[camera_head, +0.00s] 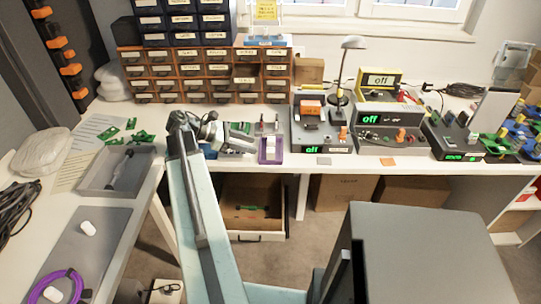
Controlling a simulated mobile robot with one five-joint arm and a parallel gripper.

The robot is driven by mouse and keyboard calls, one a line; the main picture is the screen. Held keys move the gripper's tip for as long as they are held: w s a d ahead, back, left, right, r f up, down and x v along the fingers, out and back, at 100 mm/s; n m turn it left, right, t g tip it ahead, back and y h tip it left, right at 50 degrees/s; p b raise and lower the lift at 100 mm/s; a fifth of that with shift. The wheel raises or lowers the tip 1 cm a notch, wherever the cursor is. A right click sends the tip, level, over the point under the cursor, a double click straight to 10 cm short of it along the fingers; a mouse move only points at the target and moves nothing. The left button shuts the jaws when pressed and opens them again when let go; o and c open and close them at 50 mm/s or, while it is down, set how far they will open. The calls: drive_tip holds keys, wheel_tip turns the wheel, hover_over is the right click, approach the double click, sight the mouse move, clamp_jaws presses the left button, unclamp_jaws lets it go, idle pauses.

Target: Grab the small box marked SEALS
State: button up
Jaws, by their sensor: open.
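I cannot make out the word SEALS on anything in the head view. The small boxes with labels are the many drawers of an orange and grey cabinet (205,72) at the back of the bench, with dark bins (183,22) on top. Their labels are too small to read. My arm reaches up from the bottom middle to the bench. My gripper (212,130) is at its far end, open, in front of the cabinet. It is small in the picture and partly hidden by my arm, and I see nothing held in it.
A purple tray (270,150) stands right of my gripper. Devices with green "off" displays (379,119) and a lamp (345,70) fill the bench further right. A grey tray (100,183) lies on the left table. An open drawer (258,236) hangs below the bench.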

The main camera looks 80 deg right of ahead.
sight(269, 149)
drive_tip(key=b+x, duration=0.3)
drive_tip(key=x, duration=0.4)
drive_tip(key=shift+s+d, duration=0.2)
clamp_jaws()
